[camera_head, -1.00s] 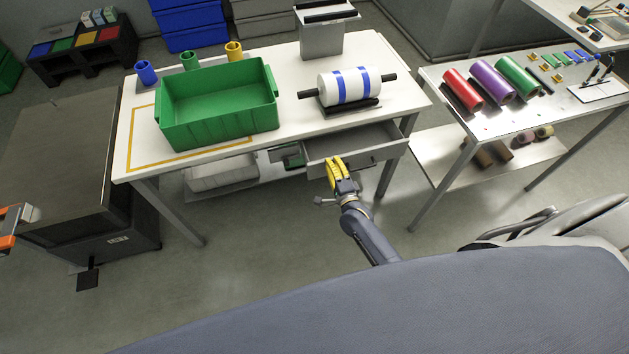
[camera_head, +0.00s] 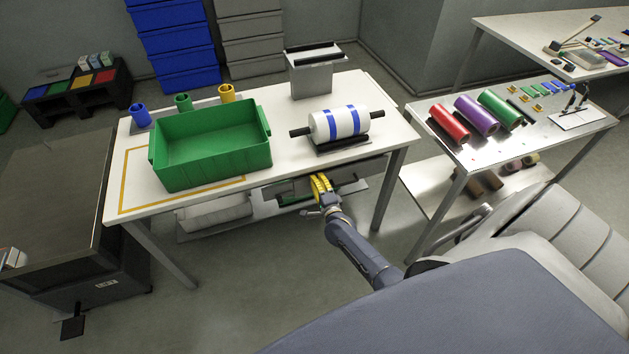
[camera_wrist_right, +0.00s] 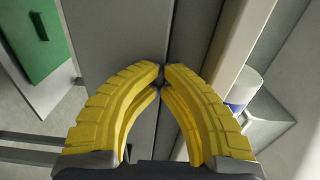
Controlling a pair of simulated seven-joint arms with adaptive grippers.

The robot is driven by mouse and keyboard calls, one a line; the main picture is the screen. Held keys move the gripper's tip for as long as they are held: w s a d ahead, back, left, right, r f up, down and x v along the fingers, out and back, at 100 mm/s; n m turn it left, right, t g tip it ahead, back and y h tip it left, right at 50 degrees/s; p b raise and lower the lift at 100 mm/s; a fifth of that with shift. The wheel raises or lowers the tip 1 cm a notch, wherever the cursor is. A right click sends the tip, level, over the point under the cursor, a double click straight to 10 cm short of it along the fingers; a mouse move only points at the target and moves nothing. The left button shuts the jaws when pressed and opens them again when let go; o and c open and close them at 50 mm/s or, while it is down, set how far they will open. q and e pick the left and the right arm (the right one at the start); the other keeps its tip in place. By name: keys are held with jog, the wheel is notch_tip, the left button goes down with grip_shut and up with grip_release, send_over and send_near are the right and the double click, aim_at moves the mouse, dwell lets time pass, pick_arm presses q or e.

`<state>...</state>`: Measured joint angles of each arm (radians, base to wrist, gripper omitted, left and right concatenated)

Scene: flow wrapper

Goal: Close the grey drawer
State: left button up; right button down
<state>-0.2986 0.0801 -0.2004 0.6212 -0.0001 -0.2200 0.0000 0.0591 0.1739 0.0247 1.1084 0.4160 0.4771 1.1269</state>
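The grey drawer (camera_head: 348,172) sits under the white table's front edge, below the roll. Its front now lies close to the table edge and its inside is hidden. I cannot tell whether a small gap is left. My right gripper (camera_head: 320,183) is at the drawer's front, toward its left part. In the right wrist view, the yellow fingers (camera_wrist_right: 162,72) come together at their tips with nothing seen between them. They are over or against a grey panel (camera_wrist_right: 115,35); contact is not clear. My left gripper cannot be made out.
The white table (camera_head: 285,125) carries a green bin (camera_head: 210,178), a blue-banded white roll (camera_head: 340,123) and a grey stand (camera_head: 315,75). A side table (camera_head: 470,155) with coloured rolls stands right. A dark machine cabinet (camera_head: 50,190) stands left. Floor in front is clear.

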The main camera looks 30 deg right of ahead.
jog(key=shift+d+r, duration=0.1)
jog(key=v, duration=1.4)
jog(key=s+a+f+n+g+y, duration=0.1)
jog(key=s+a+f+n+g, duration=0.3)
jog(key=f, duration=0.5)
jog(key=s+a+f+n+g+y, duration=0.1)
jog(key=s+f+n+y, duration=0.1)
jog(key=s+f+n, duration=0.45)
jog(key=s+a+f+n+g+y, duration=0.1)
jog(key=s+a+f+n+g, duration=0.3)
jog(key=f, duration=0.6)
jog(key=s+a+f+n+g, duration=0.1)
jog(key=s+f, duration=0.4)
jog(key=s, duration=0.5)
jog(key=s+a+f+n+g, duration=0.1)
jog(key=s+f+n+g, duration=0.2)
jog(key=s, duration=0.7)
jog(key=s+a+f+n+g, duration=0.1)
jog(key=s+f+n+g, duration=0.2)
jog(key=s+f+n, duration=0.3)
jog(key=s+f, duration=0.1)
jog(key=s, duration=0.3)
jog(key=shift+s, duration=0.25)
